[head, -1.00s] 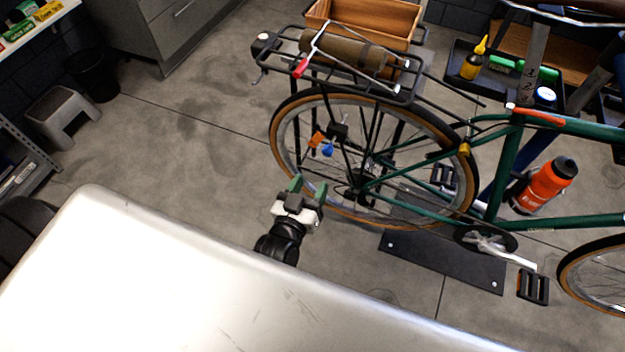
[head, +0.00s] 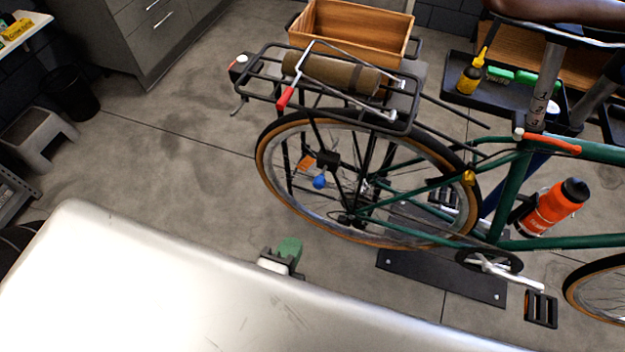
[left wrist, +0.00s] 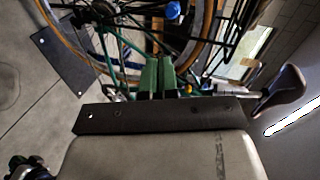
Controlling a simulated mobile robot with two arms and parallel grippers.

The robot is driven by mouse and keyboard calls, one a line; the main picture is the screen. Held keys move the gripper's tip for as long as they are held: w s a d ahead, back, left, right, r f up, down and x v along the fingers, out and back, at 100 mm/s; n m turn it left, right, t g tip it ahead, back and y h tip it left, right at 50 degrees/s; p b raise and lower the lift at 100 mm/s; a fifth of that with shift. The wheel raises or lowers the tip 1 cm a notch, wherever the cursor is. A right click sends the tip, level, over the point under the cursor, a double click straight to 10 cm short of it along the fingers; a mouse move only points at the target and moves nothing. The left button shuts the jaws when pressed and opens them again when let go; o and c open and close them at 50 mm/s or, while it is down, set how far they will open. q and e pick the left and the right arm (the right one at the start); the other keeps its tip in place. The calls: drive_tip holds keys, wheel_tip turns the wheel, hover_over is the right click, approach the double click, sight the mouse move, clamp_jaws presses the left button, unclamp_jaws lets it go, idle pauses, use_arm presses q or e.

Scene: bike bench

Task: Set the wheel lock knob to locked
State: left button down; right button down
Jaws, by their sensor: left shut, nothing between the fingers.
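A blue knob (head: 320,182) shows beside the rear wheel of the green bicycle, below a small black box (head: 327,159). I take it for the wheel lock knob, but its setting is too small to read. It also shows at the top of the left wrist view (left wrist: 173,10). My left gripper (head: 288,250) has green fingers, is shut and empty, and is apart from the knob, below and left of it. A pale panel partly hides its wrist. Its fingers (left wrist: 157,75) point toward the wheel in the left wrist view. My right gripper is not seen.
The rear wheel (head: 262,165) and the rack (head: 268,85) with a rolled bundle (head: 330,72) surround the knob area. An orange piece (head: 306,163) sits near the knob. A black plate (head: 440,278) lies under the bike.

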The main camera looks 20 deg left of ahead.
use_arm(q)
drive_tip(key=p, duration=0.5)
approach(317, 183)
drive_tip(key=shift+m, duration=0.4)
drive_tip(key=x, duration=0.3)
drive_tip(key=f+x, duration=0.1)
drive_tip(key=x, duration=0.2)
drive_tip(key=shift+s+d+f, duration=0.1)
drive_tip(key=shift+d, duration=0.05)
drive_tip(key=shift+w+f, duration=0.1)
drive_tip(key=shift+w, duration=0.5)
drive_tip(key=w, duration=0.2)
drive_tip(key=shift+w+p, duration=0.35)
drive_tip(key=shift+w, duration=0.05)
drive_tip(key=shift+s, duration=0.1)
